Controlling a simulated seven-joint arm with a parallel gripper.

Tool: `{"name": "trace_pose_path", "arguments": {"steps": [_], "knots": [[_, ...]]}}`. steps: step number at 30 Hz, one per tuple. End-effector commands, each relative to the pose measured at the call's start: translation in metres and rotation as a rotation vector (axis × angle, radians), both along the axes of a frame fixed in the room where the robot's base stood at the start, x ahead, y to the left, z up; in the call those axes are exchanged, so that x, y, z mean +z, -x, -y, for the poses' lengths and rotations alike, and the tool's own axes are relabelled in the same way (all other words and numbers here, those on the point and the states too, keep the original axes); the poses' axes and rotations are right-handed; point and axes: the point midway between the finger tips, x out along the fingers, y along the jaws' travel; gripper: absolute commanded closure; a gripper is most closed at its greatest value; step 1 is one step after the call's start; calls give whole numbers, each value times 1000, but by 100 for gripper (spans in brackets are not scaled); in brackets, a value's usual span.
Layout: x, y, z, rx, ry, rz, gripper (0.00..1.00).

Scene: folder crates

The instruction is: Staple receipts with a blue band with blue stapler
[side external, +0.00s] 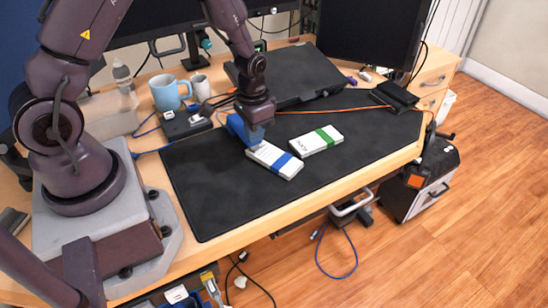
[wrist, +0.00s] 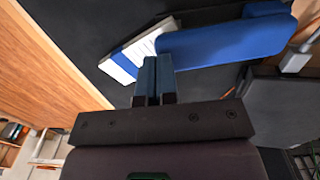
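The blue stapler (side external: 236,127) lies on the black mat, partly hidden behind my gripper. In the wrist view the stapler (wrist: 225,39) has its front end over or against the near end of the white receipts with a blue band (wrist: 140,46); I cannot tell whether paper is between its jaws. In the side view the blue-band receipts (side external: 274,159) lie flat, just right of the fingertips. My gripper (side external: 254,142) points down at the stapler's front end. Its bluish fingers (wrist: 155,72) are together, with nothing visible between them. Contact with the stapler is unclear.
White receipts with a green band (side external: 317,140) lie right of the blue-band ones. A blue mug (side external: 166,93), a smaller cup (side external: 200,87) and a dark box (side external: 186,123) stand behind left. A black laptop-like slab (side external: 300,80) is behind. The mat's front (side external: 215,205) is clear.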

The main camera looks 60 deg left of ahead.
Motion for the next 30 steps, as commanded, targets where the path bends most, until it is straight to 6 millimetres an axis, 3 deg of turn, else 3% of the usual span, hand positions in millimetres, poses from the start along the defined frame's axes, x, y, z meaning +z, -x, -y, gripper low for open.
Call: {"name": "trace_pose_path", "arguments": {"steps": [10, 30], "knots": [[-6, 0, -1, 1, -1, 1, 100], [60, -1, 0, 0, -1, 3, 100]]}}
